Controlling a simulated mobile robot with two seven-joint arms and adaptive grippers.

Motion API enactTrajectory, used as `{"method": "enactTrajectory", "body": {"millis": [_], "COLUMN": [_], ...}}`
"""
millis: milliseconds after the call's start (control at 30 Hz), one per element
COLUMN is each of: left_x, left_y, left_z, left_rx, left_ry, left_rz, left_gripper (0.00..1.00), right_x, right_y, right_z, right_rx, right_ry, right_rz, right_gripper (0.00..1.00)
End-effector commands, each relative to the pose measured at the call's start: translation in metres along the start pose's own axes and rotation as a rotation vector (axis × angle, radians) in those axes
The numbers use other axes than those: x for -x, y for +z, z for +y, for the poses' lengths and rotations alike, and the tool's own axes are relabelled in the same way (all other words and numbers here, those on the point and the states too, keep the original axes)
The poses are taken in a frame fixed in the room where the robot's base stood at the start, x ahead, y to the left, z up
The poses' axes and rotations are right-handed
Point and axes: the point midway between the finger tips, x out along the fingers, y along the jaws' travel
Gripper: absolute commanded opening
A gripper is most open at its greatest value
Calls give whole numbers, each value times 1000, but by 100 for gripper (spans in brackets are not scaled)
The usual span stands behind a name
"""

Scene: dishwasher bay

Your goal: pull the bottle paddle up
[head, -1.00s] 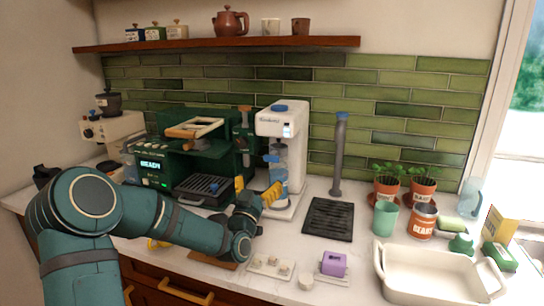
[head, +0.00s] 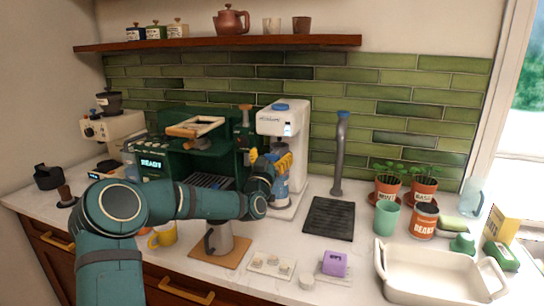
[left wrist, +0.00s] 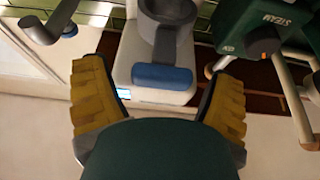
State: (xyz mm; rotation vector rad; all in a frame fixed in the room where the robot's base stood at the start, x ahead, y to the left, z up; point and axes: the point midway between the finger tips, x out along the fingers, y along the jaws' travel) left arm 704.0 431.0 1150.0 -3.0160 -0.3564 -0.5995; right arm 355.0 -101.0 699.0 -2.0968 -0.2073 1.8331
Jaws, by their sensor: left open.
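The white carbonating machine (head: 281,122) stands on the counter against the green tiles, with a clear blue bottle (head: 282,188) low in its front. My left gripper (head: 272,160) is open in front of this machine, its yellow fingers covering part of it. In the left wrist view a blue paddle (left wrist: 162,77) lies between and just beyond the open fingers of my left gripper (left wrist: 158,75), with nothing gripped. The paddle is hidden behind the gripper in the head view. My right gripper is not in view.
A green espresso machine (head: 175,165) stands close on the left. A grey jug (head: 218,240) on a wooden board and a yellow mug (head: 162,235) lie below my left arm. A grey tap (head: 340,155) over a dark drain mat (head: 328,219) stands on the right.

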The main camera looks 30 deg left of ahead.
Motion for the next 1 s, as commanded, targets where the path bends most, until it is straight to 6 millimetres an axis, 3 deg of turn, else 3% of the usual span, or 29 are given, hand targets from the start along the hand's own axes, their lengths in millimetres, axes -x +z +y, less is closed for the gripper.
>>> {"method": "enactTrajectory", "body": {"millis": [33, 200, 267, 467, 700, 967, 1000], "left_x": [0, 0, 0, -3, -17, -18, -18], "left_y": [0, 0, 0, -8, -42, -44, -44], "left_z": [0, 0, 0, 0, 0, -1, -1], "left_rx": [0, 0, 0, -2, -2, 0, 0], "left_ry": [0, 0, 0, 0, -1, -2, -2], "left_rz": [0, 0, 0, 2, 4, 7, 7], "left_gripper": [84, 25, 9, 8, 9, 8, 65], "right_x": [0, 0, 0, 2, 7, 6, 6], "right_y": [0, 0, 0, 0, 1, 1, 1], "right_z": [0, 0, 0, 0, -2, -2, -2], "right_rx": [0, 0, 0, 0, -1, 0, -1], "right_ry": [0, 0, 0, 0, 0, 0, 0], "right_rz": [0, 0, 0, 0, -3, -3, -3], "right_gripper": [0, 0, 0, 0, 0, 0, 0]}}
